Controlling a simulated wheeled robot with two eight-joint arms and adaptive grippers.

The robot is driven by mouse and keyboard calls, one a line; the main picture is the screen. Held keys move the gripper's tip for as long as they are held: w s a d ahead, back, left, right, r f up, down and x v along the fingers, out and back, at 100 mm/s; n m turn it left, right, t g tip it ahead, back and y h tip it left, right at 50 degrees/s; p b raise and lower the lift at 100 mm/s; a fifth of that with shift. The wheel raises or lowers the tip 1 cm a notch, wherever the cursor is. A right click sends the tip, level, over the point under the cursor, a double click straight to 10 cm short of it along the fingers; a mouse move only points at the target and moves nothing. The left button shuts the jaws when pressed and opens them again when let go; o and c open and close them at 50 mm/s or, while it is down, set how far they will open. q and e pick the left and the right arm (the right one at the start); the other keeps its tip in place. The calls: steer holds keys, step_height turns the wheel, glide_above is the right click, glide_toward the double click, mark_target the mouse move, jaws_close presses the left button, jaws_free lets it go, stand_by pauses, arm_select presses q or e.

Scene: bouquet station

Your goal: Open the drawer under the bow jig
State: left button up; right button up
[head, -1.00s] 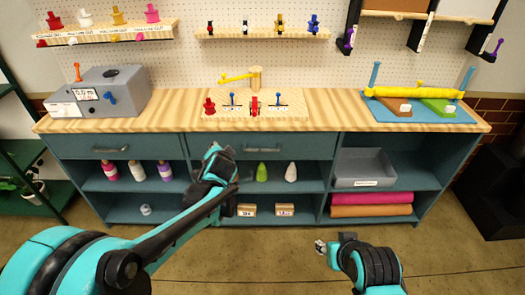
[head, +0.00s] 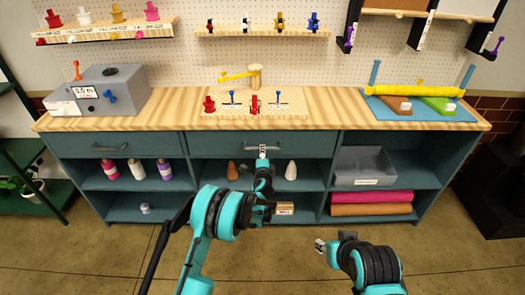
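The bow jig (head: 274,109) is a wooden board on the counter with a post, a yellow arm, red pieces and blue-topped levers. Directly under it is a closed teal drawer (head: 215,143). My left gripper (head: 263,149) is in front of the middle of this drawer, pointing at its front. It covers the handle, so I cannot tell whether it touches or grips it, nor whether its fingers are apart. My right gripper (head: 320,246) is low at the right, away from the cabinet; its finger opening is too small to judge.
Another closed drawer with a handle (head: 109,147) is to the left. Open shelves below hold spools (head: 136,169), cones (head: 291,171), a grey bin (head: 363,166) and fabric rolls (head: 371,197). A grey machine (head: 102,91) stands on the counter. The floor in front is clear.

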arm_select(q)
steer(key=shift+b+x, duration=0.6)
steer(key=shift+x, duration=1.75)
jaws_close()
